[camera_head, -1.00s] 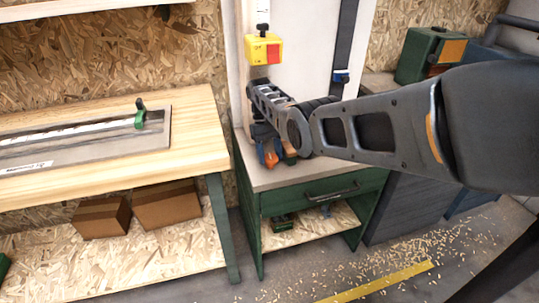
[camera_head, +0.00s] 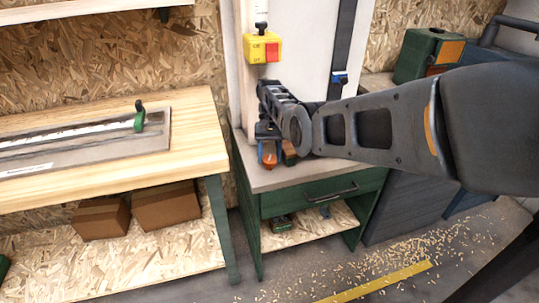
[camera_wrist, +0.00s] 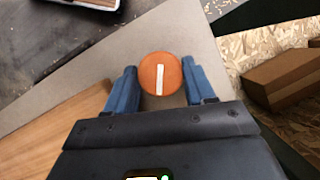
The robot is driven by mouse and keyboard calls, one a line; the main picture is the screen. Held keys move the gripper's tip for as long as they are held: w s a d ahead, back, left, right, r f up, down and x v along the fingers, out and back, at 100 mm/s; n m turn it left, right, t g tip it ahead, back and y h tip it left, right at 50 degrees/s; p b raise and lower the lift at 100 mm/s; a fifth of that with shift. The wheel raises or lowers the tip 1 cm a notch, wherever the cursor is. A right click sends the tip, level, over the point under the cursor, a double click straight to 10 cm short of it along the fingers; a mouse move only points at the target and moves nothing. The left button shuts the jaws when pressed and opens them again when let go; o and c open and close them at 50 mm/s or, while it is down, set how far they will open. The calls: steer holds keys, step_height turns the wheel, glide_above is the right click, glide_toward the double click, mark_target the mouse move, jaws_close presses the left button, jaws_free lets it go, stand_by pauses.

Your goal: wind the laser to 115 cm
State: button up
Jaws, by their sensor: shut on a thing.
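An orange round knob (camera_wrist: 160,78) with a white line on its face sits between the blue fingers of my gripper (camera_wrist: 162,90) in the wrist view. The fingers are shut on it from both sides. The white line runs almost straight up and down in that view. In the head view my gripper (camera_head: 269,150) is low in front of a pale upright, above the grey cabinet top, with orange (camera_head: 270,153) showing at its fingers. A yellow box (camera_head: 262,48) with a red patch, perhaps the laser, is on the upright above. No height reading is legible.
A green cabinet (camera_head: 318,200) with a drawer stands under my gripper. A wooden bench (camera_head: 190,145) with a flat grey plate and green clamp is at left, with cardboard boxes (camera_head: 165,204) below. A green case (camera_head: 415,55) is at right. Shavings lie on the floor.

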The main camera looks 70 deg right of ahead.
steer(key=o, duration=1.1)
steer(key=shift+c, duration=0.2)
